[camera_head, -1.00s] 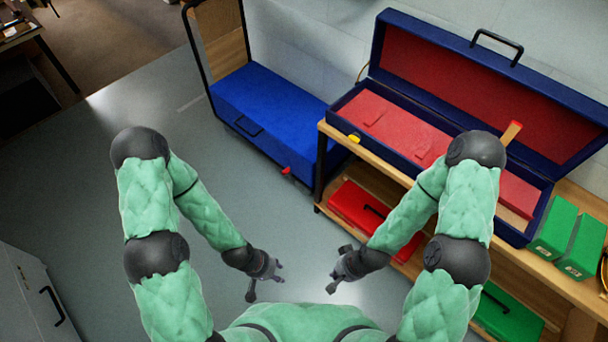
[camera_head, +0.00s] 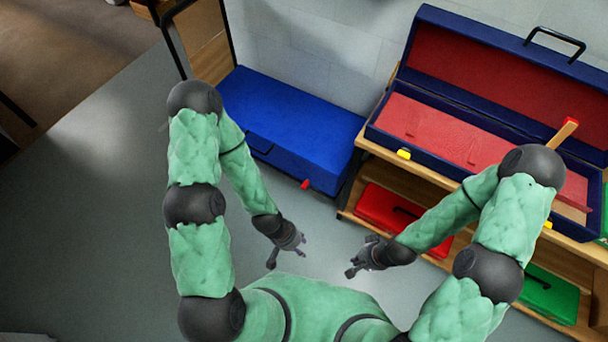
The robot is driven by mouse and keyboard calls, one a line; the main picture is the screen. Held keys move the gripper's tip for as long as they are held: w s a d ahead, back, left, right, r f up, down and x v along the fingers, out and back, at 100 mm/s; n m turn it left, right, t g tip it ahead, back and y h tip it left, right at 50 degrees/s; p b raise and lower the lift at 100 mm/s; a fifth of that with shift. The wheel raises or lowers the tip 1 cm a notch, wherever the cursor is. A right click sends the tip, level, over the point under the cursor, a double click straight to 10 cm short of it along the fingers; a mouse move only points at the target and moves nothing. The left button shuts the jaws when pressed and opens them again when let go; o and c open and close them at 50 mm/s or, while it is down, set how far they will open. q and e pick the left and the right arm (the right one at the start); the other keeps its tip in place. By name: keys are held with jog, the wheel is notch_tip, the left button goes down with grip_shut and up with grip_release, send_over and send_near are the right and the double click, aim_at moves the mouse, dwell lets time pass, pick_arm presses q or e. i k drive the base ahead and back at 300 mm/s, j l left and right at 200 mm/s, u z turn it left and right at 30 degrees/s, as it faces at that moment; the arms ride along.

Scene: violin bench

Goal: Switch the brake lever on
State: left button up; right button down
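My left gripper (camera_head: 287,252) is open and empty above the floor, low in the middle of the view. My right gripper (camera_head: 362,257) is also open and empty, just to its right. Both are well apart from the lever.
The open blue case (camera_head: 377,138) with red lining stands on the wooden bench (camera_head: 367,148), a yellow catch (camera_head: 403,154) at its front. Red (camera_head: 385,212) and green (camera_head: 548,293) cases lie below. A blue box (camera_head: 300,128) stands by the wall. Floor at left is clear.

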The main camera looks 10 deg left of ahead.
aim_at(305, 185)
jog(key=i+j, duration=0.1)
jog(key=j, duration=0.4)
jog(key=i+j, duration=0.1)
jog(key=j, duration=0.4)
jog(key=i+j+z, duration=0.1)
jog(key=j, duration=0.45)
jog(key=i+j, duration=0.1)
jog(key=j, duration=0.4)
jog(key=i+j, duration=0.1)
jog(key=j, duration=0.4)
